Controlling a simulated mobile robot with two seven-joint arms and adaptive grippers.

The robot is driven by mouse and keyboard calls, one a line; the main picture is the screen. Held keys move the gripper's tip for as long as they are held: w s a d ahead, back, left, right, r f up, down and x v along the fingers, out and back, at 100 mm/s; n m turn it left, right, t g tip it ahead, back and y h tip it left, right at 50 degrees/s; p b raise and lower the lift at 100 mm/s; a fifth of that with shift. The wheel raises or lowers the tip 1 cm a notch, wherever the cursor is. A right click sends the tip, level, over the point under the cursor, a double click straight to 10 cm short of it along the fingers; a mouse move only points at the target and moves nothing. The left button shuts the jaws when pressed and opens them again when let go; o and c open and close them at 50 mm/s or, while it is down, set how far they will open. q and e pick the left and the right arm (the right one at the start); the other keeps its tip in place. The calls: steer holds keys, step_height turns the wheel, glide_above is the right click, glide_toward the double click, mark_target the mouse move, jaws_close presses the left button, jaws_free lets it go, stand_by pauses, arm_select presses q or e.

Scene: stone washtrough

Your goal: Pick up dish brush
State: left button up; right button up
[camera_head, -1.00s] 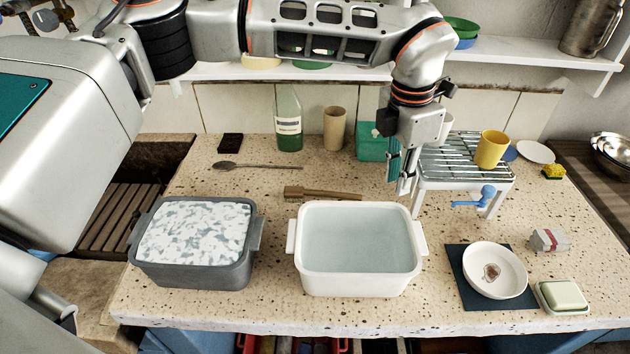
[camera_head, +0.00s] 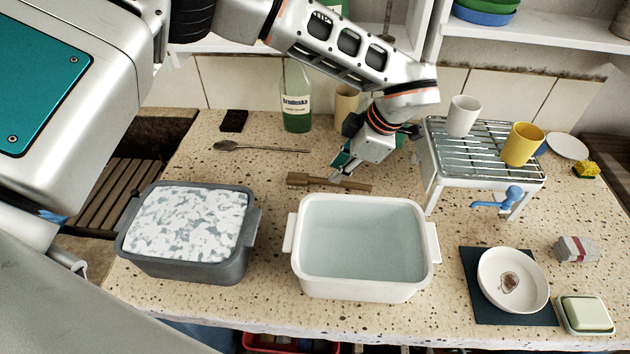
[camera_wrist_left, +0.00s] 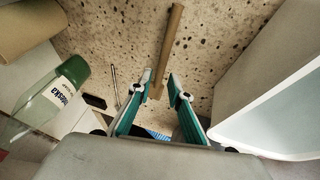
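The dish brush (camera_head: 300,180), brown and wooden, lies flat on the speckled stone counter behind the white basin. My left gripper (camera_head: 341,173) is low at the brush's middle, coming from behind and above. In the left wrist view my left gripper (camera_wrist_left: 160,76) is open, its two green-backed fingers apart. The brush (camera_wrist_left: 171,40) shows there as a brown bar running between and beyond the fingertips. I cannot tell whether the fingers touch it. My right gripper is not in view.
The white basin (camera_head: 296,262) of water stands just in front of the brush, the grey basin (camera_head: 190,268) with foam to its left. A wire rack (camera_head: 470,150) with cups is close right.

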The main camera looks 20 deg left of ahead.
arm_select(q)
steer(key=x, duration=0.5)
steer(key=shift+f, duration=0.15)
steer(key=shift+s, duration=0.1)
jaws_close()
steer(key=shift+r, duration=0.2)
step_height(320, 180, up, 20)
steer(key=p, duration=0.1)
steer(key=shift+p, duration=0.3)
steer(key=shift+f, duration=0.15)
